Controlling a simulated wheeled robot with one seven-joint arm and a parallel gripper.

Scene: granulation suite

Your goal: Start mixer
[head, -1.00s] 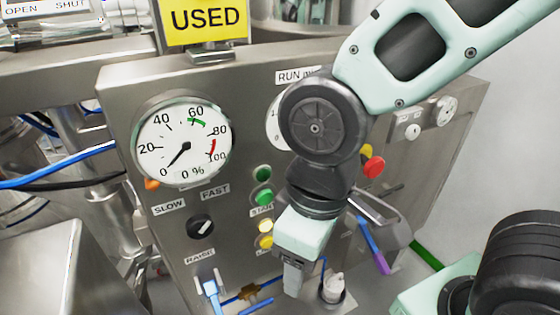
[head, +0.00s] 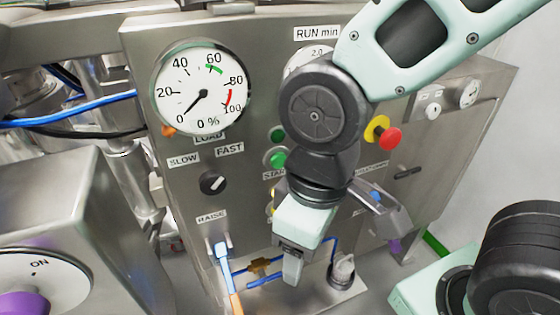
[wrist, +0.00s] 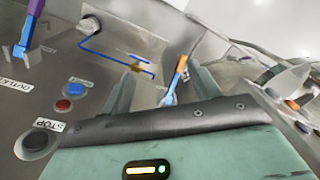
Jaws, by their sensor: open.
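The steel control panel (head: 170,120) fills the middle of the head view. A green button (head: 275,158) sits on it beside a partly hidden "START" label, with a green lamp (head: 277,135) just above. My gripper (head: 291,268) points down in front of the panel, below and right of the green button and apart from it. In the wrist view my gripper's fingers (wrist: 163,93) stand apart with nothing held between them. That view shows a black button (wrist: 40,140) by a "STOP" label, with a red lamp (wrist: 63,105) and blue button (wrist: 76,88). My arm hides part of the panel.
A load gauge (head: 200,87) reads near zero. A SLOW/FAST knob (head: 213,182) and a blue-and-orange lever (head: 225,262) are left of my gripper. A red mushroom button (head: 389,139) is at right. A box with an "ON" dial (head: 40,283) stands at lower left.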

